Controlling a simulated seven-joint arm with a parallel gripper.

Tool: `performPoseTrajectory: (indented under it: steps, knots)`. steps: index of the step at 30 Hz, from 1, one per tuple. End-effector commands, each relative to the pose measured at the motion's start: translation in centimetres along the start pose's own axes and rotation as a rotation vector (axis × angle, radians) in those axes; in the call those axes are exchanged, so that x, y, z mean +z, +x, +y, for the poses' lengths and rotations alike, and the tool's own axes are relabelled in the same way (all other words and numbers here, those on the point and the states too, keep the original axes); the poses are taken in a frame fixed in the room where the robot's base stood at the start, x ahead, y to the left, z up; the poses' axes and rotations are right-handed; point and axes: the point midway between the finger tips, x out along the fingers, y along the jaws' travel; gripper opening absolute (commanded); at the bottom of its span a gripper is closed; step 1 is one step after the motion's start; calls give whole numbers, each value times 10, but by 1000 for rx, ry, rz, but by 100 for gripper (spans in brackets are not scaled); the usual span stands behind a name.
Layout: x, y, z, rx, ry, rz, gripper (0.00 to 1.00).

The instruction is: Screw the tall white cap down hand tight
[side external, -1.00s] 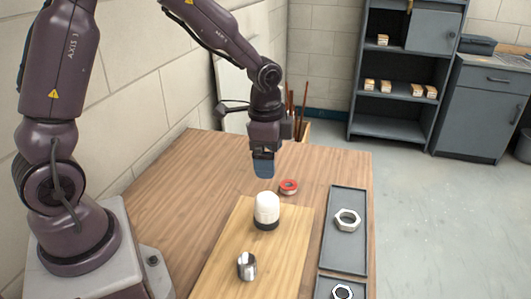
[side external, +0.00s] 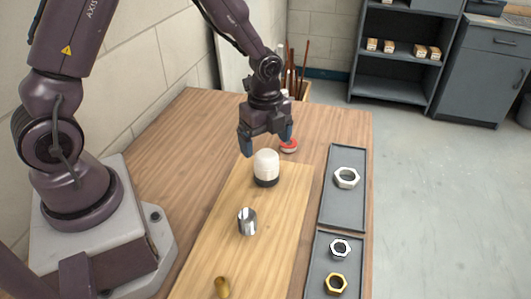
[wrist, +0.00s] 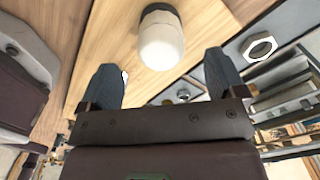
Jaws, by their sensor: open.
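The tall white cap (side external: 266,160) stands upright on a dark base (side external: 266,181) at the far part of the light wooden board (side external: 205,262). My gripper (side external: 266,142) is open and empty, with its two blue-grey fingers spread above and slightly behind the cap. In the wrist view the cap (wrist: 161,45) lies beyond the fingertips, roughly centred between them, and my gripper (wrist: 163,75) touches nothing. Whether the cap sits fully down on its base cannot be told.
A red ring-like item (side external: 289,148) is close behind the right finger, partly hidden. A metal cylinder (side external: 247,222) and a brass piece (side external: 222,288) stand nearer on the board. Grey trays (side external: 327,213) at right hold a large nut (side external: 346,178) and smaller nuts.

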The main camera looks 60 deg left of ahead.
Motion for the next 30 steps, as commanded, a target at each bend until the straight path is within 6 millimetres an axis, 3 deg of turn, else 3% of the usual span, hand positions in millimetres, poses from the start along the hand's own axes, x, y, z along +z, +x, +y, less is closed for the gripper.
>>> performPoseTrajectory:
  steps: [3, 9, 20, 21, 27, 28, 30]
  knots:
    - [0, 22, 1, 4, 0, 0, 89]
    - [0, 42, 0, 1, -2, 0, 89]
    - [0, 48, 0, -1, -2, 0, 89]
    - [0, 48, 0, -1, -2, 0, 87]
    - [0, 47, 0, -1, -2, 0, 41]
    - [0, 47, 0, -1, -2, 0, 37]
    - [0, 47, 0, -1, 0, 0, 36]
